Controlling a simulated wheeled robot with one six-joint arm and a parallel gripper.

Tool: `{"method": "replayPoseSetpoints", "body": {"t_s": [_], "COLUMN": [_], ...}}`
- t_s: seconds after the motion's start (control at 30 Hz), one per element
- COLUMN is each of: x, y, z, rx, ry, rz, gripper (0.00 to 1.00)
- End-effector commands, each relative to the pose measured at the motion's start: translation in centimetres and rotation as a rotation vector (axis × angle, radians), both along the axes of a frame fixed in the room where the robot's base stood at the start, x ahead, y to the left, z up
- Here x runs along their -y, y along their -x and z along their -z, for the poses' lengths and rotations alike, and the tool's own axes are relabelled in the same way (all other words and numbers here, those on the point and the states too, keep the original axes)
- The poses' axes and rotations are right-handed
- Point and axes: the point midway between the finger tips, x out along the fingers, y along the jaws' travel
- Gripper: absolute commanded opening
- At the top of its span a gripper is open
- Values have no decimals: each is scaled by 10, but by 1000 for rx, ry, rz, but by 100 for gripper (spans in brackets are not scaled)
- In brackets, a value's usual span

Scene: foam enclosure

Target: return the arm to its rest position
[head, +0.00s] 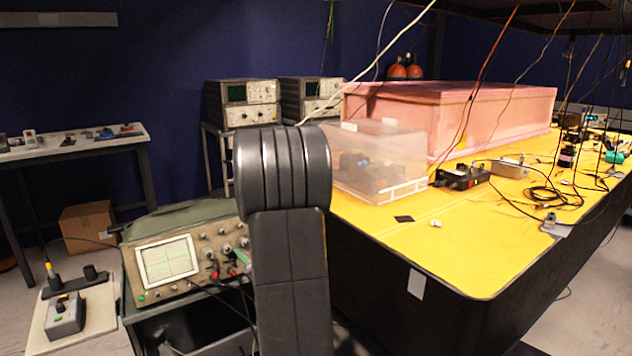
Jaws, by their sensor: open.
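A dark grey link of my arm (288,275) stands upright in the middle of the head view, with a thick rounded joint (283,165) at its top. It hides part of the oscilloscope and of the yellow table's near left side. My gripper is not in this view, so its position and what is near it cannot be told.
A yellow table (470,245) on the right carries a pink foam box (500,120), a clear bin (385,180) and loose cables. Cables hang from above. An oscilloscope (170,262) stands on a cart at left. A side table (70,150) and cardboard box (88,228) stand farther left.

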Motion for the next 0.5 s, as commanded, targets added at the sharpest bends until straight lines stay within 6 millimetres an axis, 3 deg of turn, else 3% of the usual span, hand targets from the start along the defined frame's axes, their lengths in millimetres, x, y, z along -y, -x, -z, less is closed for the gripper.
{"method": "replayPoseSetpoints", "body": {"t_s": [0.33,0.5], "x": [2,29], "y": [-2,21], "z": [-6,0], "rx": [146,148], "ry": [221,220], "rz": [-86,-84], "gripper": [42,42]}}
